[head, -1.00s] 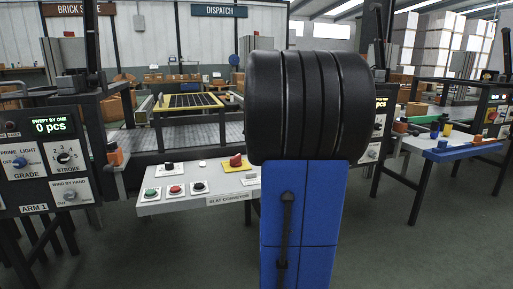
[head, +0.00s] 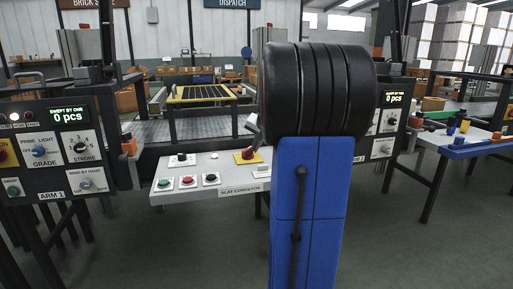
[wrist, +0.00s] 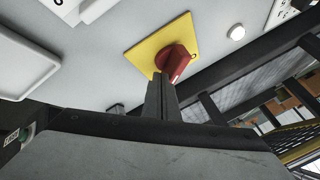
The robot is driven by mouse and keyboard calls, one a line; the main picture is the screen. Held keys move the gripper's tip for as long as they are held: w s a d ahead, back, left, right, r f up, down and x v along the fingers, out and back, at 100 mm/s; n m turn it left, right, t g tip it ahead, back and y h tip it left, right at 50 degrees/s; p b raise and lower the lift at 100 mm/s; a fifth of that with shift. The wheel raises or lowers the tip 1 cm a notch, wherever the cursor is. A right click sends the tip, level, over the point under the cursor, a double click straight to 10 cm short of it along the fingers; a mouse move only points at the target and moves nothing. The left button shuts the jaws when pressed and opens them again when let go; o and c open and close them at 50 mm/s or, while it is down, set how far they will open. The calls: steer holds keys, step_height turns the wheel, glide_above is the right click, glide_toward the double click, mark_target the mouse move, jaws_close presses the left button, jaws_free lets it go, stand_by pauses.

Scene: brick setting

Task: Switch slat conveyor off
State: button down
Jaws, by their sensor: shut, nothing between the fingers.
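The slat conveyor panel (head: 230,171) is a light grey sloped box, its name plate on the front edge. It carries a red rotary switch (head: 246,154) on a yellow plate, a green button (head: 164,184), a red button (head: 187,181), a black button (head: 210,178) and a black knob (head: 182,160). In the wrist view the red switch (wrist: 175,62) fills the middle with its yellow plate (wrist: 143,52). My gripper (wrist: 160,84) is shut and empty, its tips at the near side of the red switch. I cannot tell if they touch it. My arm hides the panel's right side.
The ARM 1 panel (head: 60,150) stands at the left, with its own knobs and display. Another control panel (head: 391,120) is partly behind my arm. A white lamp (wrist: 236,33) sits close to the yellow plate. Open floor lies in front.

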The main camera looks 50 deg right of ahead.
steer(key=shift+w+d+n+y, duration=0.15)
steer(key=shift+d+n+y, duration=0.15)
steer(key=shift+n+y, duration=0.45)
steer(key=n, duration=0.1)
steer(key=n+y, duration=0.1)
steer(key=n, duration=0.1)
steer(key=shift+w+d+t+y, duration=0.25)
steer(key=shift+w+d+t, duration=0.05)
steer(key=shift+d, duration=0.1)
steer(key=n, duration=0.1)
steer(key=n+y, duration=0.1)
steer(key=w+n+y, duration=0.1)
steer(key=shift+d+n, duration=0.25)
steer(key=shift+n, duration=0.1)
steer(key=n+y, duration=0.1)
steer(key=w+n+g+y, duration=0.1)
steer(key=n, duration=0.1)
steer(key=shift+w+d+n, duration=0.15)
steer(key=shift+n, duration=0.15)
steer(key=n+g+y, duration=0.1)
steer(key=w+n+y, duration=0.1)
steer(key=n, duration=0.1)
steer(key=shift+n+g, duration=0.3)
steer(key=shift+g, duration=0.1)
steer(key=shift+w+a, duration=0.2)
steer(key=shift+w+a, duration=0.1)
steer(key=shift+w, duration=0.2)
